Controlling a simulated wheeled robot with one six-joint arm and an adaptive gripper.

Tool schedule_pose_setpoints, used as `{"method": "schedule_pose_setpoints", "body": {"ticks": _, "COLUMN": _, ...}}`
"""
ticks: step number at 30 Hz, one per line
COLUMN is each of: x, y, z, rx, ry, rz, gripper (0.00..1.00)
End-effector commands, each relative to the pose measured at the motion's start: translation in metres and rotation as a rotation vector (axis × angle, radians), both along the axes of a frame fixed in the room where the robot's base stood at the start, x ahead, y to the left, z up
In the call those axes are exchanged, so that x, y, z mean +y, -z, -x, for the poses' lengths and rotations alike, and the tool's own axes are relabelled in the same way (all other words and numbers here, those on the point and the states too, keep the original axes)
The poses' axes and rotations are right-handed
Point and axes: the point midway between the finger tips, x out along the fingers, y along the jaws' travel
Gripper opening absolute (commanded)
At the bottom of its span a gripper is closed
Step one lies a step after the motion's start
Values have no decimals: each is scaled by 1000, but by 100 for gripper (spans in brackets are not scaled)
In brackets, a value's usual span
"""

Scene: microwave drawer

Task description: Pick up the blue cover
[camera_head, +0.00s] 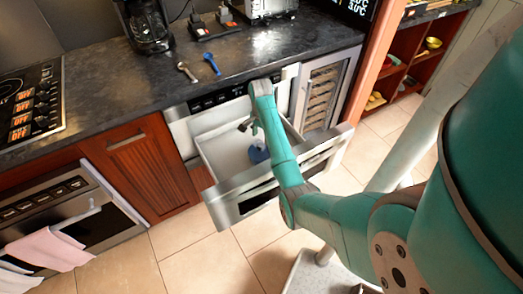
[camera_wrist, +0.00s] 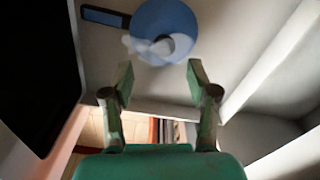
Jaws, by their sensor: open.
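The blue cover (camera_wrist: 180,20) is round, with a pale, blurred knob-like part near its middle. It lies inside the open drawer (camera_head: 226,185), and part of it shows in the head view (camera_head: 257,154), partly hidden by my arm. In the wrist view my gripper (camera_wrist: 160,78) is open, with its two fingers apart and nothing between them. The cover is just beyond the fingertips, slightly above the gap between them in the picture. I cannot tell the exact height between them. In the head view my gripper (camera_head: 247,127) is over the drawer, mostly hidden by the arm.
The drawer walls surround the cover closely. The dark counter (camera_head: 200,88) behind holds a coffee maker (camera_head: 145,25), a blue wrench-like tool (camera_head: 212,63) and another tool (camera_head: 187,72). A wine cooler (camera_head: 322,93) stands right of the drawer. Tiled floor (camera_head: 205,235) lies in front.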

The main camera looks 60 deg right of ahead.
Motion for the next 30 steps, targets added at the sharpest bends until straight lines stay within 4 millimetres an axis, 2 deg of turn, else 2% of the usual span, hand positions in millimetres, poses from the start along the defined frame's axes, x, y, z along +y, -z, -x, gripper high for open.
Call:
{"method": "schedule_pose_setpoints", "body": {"ticks": 3, "x": 0, "y": 13, "z": 0, "rx": 0, "ry": 0, "rz": 0, "gripper": 59}}
{"method": "schedule_pose_setpoints", "body": {"ticks": 8, "x": 0, "y": 21, "z": -1, "rx": 1, "ry": -1, "rz": 0, "gripper": 59}}
{"method": "schedule_pose_setpoints", "body": {"ticks": 18, "x": 1, "y": 64, "z": -6, "rx": 1, "ry": -1, "rz": 0, "gripper": 59}}
{"method": "schedule_pose_setpoints", "body": {"ticks": 28, "x": 1, "y": 70, "z": -6, "rx": 0, "ry": -1, "rz": 0, "gripper": 59}}
{"method": "schedule_pose_setpoints", "body": {"ticks": 30, "x": 1, "y": 70, "z": -6, "rx": 1, "ry": -1, "rz": 0, "gripper": 41}}
